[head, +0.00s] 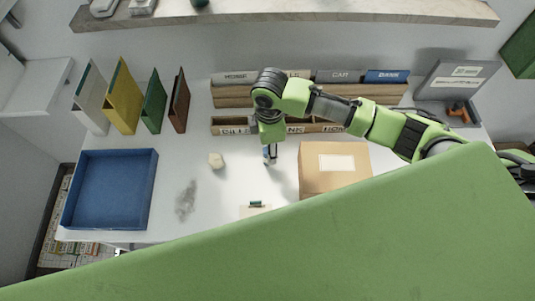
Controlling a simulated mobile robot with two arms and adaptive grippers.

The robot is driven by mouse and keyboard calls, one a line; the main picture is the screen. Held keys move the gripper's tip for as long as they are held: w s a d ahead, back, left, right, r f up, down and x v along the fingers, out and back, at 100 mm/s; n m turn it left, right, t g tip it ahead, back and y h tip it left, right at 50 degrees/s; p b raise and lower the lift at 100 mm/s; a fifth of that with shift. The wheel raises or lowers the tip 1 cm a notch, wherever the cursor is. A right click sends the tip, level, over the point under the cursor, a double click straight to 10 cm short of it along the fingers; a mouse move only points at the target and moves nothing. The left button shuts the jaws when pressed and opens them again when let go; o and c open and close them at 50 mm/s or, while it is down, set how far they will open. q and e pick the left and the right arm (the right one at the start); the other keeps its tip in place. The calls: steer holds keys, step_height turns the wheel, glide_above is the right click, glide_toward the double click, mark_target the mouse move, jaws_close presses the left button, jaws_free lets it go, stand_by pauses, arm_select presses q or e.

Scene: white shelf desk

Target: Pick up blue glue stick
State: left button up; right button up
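A small upright item with blue on it (266,153), which looks like the blue glue stick, stands on the white desk (225,205) near its middle. My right arm reaches in from the right and bends down over it. My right gripper (271,146) points down at the item, right at its top. The fingers are small and partly hidden by the wrist, so I cannot tell whether they are closed on it. My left gripper is not in view.
A blue tray (109,153) lies at the left and a cardboard box (318,184) stands right of the gripper. Labelled wooden organizers (233,92) and upright folders (124,97) line the back. A large green surface covers the foreground.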

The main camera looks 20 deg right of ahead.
steer(key=shift+f, duration=0.25)
steer(key=f+p, duration=0.1)
steer(key=f, duration=0.4)
steer(key=shift+w+a+p, duration=0.15)
steer(key=shift+w+p, duration=0.05)
steer(key=shift+p, duration=0.15)
steer(key=shift+r, duration=0.1)
steer(key=c, duration=1.1)
